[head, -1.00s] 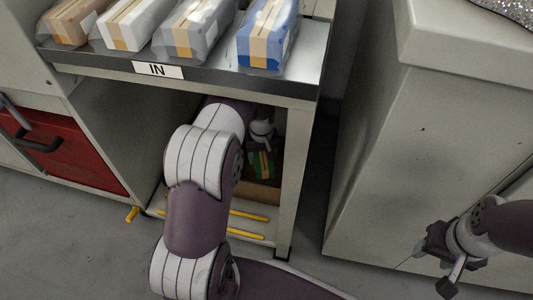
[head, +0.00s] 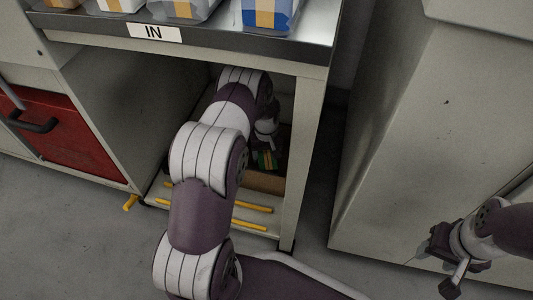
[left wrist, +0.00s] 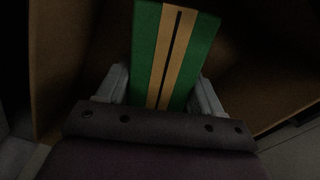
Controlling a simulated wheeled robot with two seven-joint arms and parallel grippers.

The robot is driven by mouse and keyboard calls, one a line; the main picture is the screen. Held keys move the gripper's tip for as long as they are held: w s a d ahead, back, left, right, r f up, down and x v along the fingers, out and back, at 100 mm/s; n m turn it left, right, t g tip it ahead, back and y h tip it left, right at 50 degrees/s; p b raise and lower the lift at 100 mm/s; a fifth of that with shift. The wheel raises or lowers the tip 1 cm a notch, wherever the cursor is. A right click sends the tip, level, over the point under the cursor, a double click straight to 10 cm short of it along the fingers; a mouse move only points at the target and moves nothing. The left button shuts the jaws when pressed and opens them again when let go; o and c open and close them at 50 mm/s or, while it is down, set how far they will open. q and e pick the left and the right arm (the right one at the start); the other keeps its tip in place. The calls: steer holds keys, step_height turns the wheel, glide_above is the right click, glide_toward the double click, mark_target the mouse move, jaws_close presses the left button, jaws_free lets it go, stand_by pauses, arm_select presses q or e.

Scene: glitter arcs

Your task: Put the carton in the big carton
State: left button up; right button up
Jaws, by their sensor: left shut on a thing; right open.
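The carton (left wrist: 175,50) is green with a tan band and a dark line down it. My left gripper (left wrist: 162,88) is shut on it, one finger on each side. In the head view the carton (head: 268,160) shows small and dark in the lower shelf bay, partly hidden by my left arm. The big carton (head: 266,182) is brown cardboard on the bay floor; its walls (left wrist: 60,60) rise on both sides of the held carton in the left wrist view. Whether the carton touches its bottom cannot be told. My right gripper (head: 447,266) is open and empty at the lower right.
The rack's shelf (head: 225,40) with an IN label hangs above my left arm. A rack post (head: 303,160) stands close to its right. Yellow bars (head: 252,208) lie at the bay's front. A red drawer (head: 55,140) is left, a grey cabinet (head: 420,130) right.

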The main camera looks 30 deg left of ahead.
arm_select(q)
steer(key=shift+f, duration=0.45)
steer(key=o, duration=1.4)
